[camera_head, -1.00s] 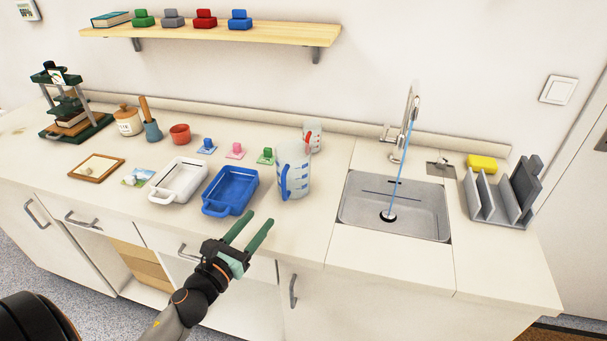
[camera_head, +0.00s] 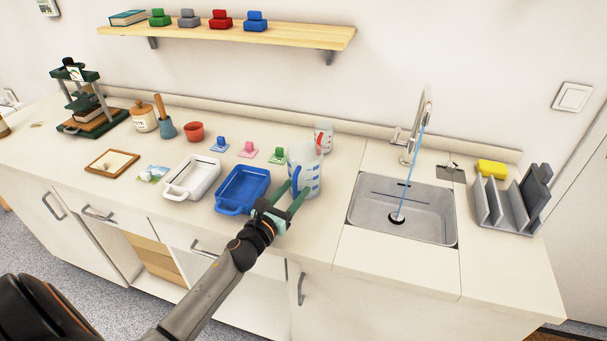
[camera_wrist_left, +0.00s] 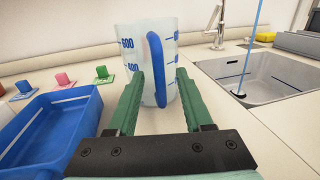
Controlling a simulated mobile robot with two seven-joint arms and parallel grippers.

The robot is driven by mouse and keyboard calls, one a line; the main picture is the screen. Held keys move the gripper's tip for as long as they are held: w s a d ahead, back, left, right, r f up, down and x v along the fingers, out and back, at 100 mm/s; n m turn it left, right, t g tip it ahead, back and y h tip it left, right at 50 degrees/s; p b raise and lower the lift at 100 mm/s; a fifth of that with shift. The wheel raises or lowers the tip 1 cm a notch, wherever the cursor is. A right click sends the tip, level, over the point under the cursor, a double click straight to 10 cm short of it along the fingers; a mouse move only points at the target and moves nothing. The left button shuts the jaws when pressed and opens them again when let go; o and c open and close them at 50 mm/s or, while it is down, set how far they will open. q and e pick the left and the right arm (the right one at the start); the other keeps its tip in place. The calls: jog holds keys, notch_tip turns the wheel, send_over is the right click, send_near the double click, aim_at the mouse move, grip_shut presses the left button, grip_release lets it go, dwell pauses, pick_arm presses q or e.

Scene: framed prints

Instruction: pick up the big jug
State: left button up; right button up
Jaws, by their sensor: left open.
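The big jug (camera_head: 309,174) is clear with blue measuring marks and a blue handle. It stands upright on the counter, right of the blue tray. My left gripper (camera_head: 298,192) is open at the jug's front, handle side. In the left wrist view the big jug (camera_wrist_left: 128,45) stands straight ahead, and the blue handle (camera_wrist_left: 157,70) lies between the two green fingers of the gripper (camera_wrist_left: 157,95). I cannot tell whether the fingers touch the jug. A smaller jug with a red handle (camera_head: 324,136) stands behind it. My right gripper is not in view.
A blue tray (camera_head: 230,209) and a white tray (camera_head: 180,191) lie left of the jug. A sink (camera_head: 364,211) with a running tap (camera_head: 420,120) is at right. Small coloured stamps, including a green one (camera_head: 279,156), sit behind the trays. The counter's front right is clear.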

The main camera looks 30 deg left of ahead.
pick_arm(q)
jog(key=shift+w, duration=0.4)
grip_shut()
dwell(1.2)
